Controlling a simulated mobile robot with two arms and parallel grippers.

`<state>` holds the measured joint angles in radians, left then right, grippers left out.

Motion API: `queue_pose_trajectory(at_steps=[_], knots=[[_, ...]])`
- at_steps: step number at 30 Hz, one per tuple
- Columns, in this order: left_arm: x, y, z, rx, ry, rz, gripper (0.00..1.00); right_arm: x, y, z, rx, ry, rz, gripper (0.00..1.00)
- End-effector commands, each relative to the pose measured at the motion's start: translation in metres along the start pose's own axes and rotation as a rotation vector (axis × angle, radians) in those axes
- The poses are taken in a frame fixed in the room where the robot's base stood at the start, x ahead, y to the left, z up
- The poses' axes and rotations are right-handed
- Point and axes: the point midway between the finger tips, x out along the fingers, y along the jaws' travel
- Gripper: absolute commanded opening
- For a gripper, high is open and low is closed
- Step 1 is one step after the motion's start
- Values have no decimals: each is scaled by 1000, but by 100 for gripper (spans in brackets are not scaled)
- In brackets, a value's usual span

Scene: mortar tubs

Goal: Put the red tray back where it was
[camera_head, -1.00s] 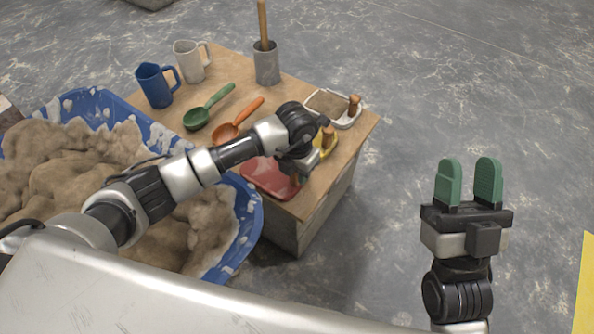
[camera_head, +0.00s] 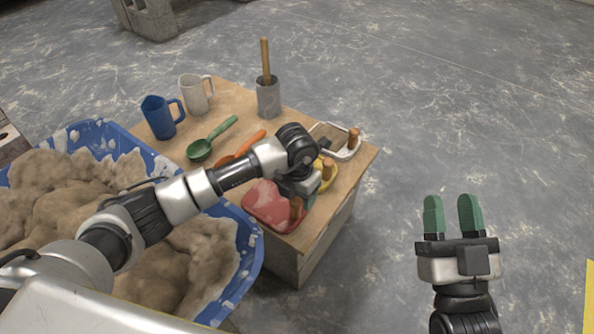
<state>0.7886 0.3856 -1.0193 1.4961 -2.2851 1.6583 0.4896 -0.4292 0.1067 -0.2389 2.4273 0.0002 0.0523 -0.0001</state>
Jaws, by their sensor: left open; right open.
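The red tray (camera_head: 268,207) lies flat on the wooden table top at its near right corner, with pale smears on it and an upright wooden handle (camera_head: 296,207) at its right side. My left gripper (camera_head: 308,198) is over the tray's right side, close to that handle; its fingers are partly hidden by its own wrist, and I cannot tell whether they touch the handle. It is open. My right gripper (camera_head: 454,216) is open and empty, with green finger pads, over the floor to the right of the table.
A yellow tray (camera_head: 322,178) and a white tray (camera_head: 345,146) lie behind the red one. Green (camera_head: 200,149) and orange (camera_head: 250,141) scoops, blue (camera_head: 162,118) and white (camera_head: 195,96) jugs and a grey pot (camera_head: 268,97) share the table (camera_head: 228,97). A blue tub (camera_head: 243,262) of mortar stands left.

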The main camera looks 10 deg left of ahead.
Motion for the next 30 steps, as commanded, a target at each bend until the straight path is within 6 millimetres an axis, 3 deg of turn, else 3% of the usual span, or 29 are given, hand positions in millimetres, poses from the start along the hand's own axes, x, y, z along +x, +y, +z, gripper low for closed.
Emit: queue_pose_trajectory(at_steps=[6, 15, 30], knots=[[-36, 0, 0, 1, -2, 0, 61, -5, 6, 28, -9, -256, 14, 43], [-72, 0, 0, 0, -1, 0, 61, -24, 12, 59, -16, -540, 30, 43], [-82, 0, 0, 0, 0, -1, 61, -32, 14, 69, -17, -628, 35, 43]])
